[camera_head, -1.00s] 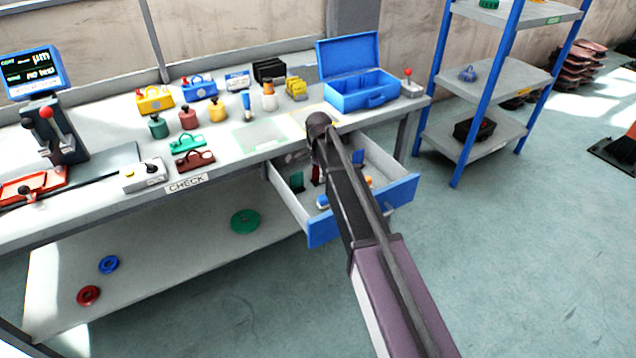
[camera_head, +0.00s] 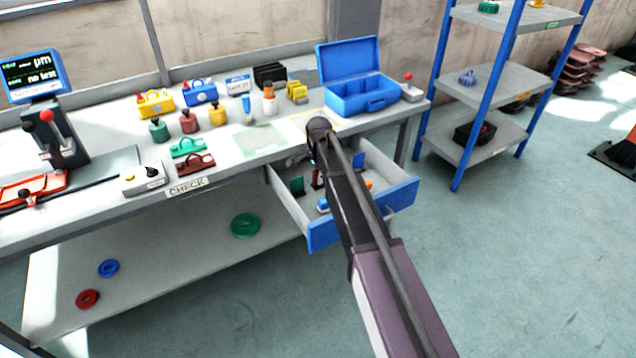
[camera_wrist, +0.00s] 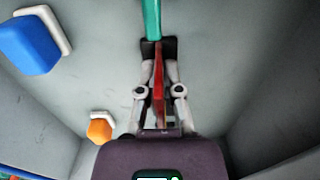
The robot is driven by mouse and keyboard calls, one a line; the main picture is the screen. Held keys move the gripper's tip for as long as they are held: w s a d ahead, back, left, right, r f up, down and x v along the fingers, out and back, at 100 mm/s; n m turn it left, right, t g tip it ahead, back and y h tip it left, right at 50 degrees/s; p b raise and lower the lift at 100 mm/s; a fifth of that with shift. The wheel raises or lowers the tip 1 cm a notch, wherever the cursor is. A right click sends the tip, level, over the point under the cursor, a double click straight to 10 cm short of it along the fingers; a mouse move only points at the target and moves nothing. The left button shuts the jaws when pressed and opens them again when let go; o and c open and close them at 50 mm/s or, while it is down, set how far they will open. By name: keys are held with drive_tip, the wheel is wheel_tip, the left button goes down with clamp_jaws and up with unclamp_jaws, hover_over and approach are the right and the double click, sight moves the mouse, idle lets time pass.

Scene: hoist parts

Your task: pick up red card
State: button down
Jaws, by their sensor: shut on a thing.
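The red card (camera_wrist: 158,84) stands edge-on between the fingers of my gripper (camera_wrist: 158,48) in the wrist view. My gripper is shut on it. In the head view a narrow strip of the red card (camera_head: 315,178) shows beside my arm, at the open drawer (camera_head: 322,234). My arm hides most of the gripper there. A green card (camera_wrist: 151,18) stands just beyond the fingertips in the wrist view. It also shows in the drawer in the head view (camera_head: 297,185).
A blue block with a white base (camera_wrist: 28,45) and an orange one (camera_wrist: 99,130) lie in the drawer, left of my gripper. Drawer walls stand close on both sides. The workbench (camera_head: 225,165) is above, with a blue open case (camera_head: 362,98) on top.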

drive_tip(key=shift+r, duration=0.15)
wheel_tip(320, 180, up, 10)
drive_tip(key=p, duration=1)
drive_tip(key=shift+f, duration=0.2)
drive_tip(key=shift+d, duration=0.1)
idle(0.8)
